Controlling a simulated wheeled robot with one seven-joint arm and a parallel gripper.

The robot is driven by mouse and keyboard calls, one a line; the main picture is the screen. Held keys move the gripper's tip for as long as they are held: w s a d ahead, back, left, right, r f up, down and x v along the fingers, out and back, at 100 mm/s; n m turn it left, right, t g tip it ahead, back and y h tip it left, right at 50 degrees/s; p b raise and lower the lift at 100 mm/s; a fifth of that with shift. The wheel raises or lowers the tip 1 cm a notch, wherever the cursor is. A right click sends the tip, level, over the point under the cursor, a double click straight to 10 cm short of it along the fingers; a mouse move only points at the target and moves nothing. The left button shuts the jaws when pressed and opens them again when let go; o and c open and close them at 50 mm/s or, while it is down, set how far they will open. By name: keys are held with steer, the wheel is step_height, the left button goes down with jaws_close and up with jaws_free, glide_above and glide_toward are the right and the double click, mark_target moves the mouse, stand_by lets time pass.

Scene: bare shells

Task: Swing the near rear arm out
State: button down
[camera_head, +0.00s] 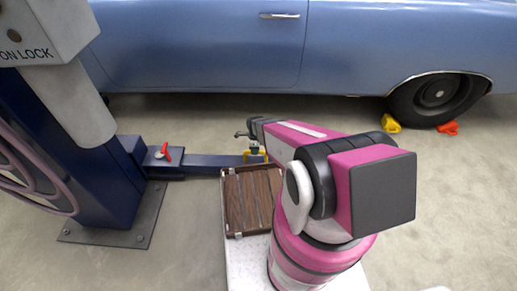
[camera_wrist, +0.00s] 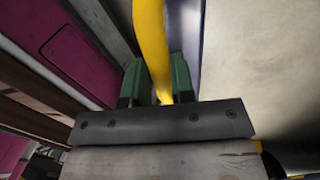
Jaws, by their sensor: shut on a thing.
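The near rear arm (camera_head: 205,161) is a dark blue beam running right from the foot of the blue lift post (camera_head: 95,165), low over the floor. A red lever (camera_head: 166,152) stands at its post end. A yellow part (camera_head: 262,156) shows at its outer end. My gripper (camera_head: 252,148) is at that outer end, partly hidden by my arm. In the wrist view, the green fingers of my gripper (camera_wrist: 158,80) are shut on a yellow bar (camera_wrist: 149,35), which passes between them. The blue beam (camera_wrist: 186,38) shows just beyond.
A blue car (camera_head: 200,50) stands across the back. A yellow chock (camera_head: 391,124) and a red chock (camera_head: 448,128) sit by its wheel (camera_head: 437,95). A slatted wooden crate (camera_head: 232,232) is close beside my arm. The floor between post and crate is clear.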

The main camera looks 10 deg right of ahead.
steer(key=shift+s+a, duration=0.1)
steer(key=shift+s, duration=0.5)
steer(key=c, duration=1)
jaws_free()
steer(key=shift+s, duration=0.1)
steer(key=shift+o, duration=0.2)
steer(key=shift+w, duration=0.2)
steer(key=shift+r, duration=0.2)
step_height(320, 180, up, 10)
steer(key=w, duration=0.2)
steer(key=shift+d+r, duration=0.15)
steer(key=shift+d, duration=0.1)
steer(key=s+d+r+n, duration=0.2)
steer(key=s+r+n, duration=0.1)
steer(key=r+n, duration=0.3)
steer(key=s+d+r+n+t, duration=0.1)
steer(key=s+d+r+n, duration=0.1)
steer(key=r+n, duration=0.5)
steer(key=s+d+r+n+t, duration=0.1)
steer(key=s+d+r+n, duration=0.1)
steer(key=s+r+n, duration=0.3)
step_height(320, 180, up, 4)
steer(key=shift+d+r+n, duration=0.1)
steer(key=shift+d+n, duration=0.3)
steer(key=shift+n, duration=0.7)
